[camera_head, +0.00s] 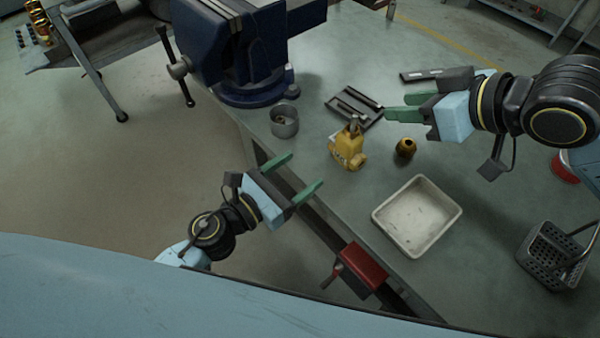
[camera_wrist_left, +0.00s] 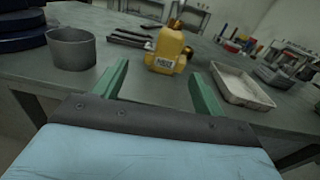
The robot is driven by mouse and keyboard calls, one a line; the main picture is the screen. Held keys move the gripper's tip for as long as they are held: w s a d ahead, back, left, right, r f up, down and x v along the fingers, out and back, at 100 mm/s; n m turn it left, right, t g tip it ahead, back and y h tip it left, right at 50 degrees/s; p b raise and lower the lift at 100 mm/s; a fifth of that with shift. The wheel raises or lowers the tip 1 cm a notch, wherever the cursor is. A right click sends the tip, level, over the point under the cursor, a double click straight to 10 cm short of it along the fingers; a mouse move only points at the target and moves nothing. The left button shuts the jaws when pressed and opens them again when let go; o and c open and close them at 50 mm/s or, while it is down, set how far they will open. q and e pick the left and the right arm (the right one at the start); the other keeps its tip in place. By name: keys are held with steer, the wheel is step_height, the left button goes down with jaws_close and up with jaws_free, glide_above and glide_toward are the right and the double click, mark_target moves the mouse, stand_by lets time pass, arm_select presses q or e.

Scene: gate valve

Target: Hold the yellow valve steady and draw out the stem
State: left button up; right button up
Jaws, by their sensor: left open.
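In the left wrist view the valve body (camera_wrist_left: 168,53) is ahead, between the lines of the fingers. My left gripper (camera_head: 305,172) is open and empty, at the bench's near edge, short of the valve and apart from it. My right gripper (camera_head: 396,106) is to the right of the valve, with its green fingers pointing left toward the stem side. Its fingers look apart, with nothing visible between them.
A red block (camera_head: 363,264) is at the near edge; a basket (camera_head: 548,262) is far right.

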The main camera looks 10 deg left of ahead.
mark_target(342, 147)
arm_select(q)
steer(key=shift+m+h, duration=0.4)
steer(key=shift+m, duration=0.1)
steer(key=x, duration=0.9)
steer(key=d+x, duration=0.1)
steer(key=x, duration=0.3)
steer(key=shift+s+d+r, duration=0.1)
steer(key=shift+d+r, duration=0.05)
steer(key=shift+d, duration=0.1)
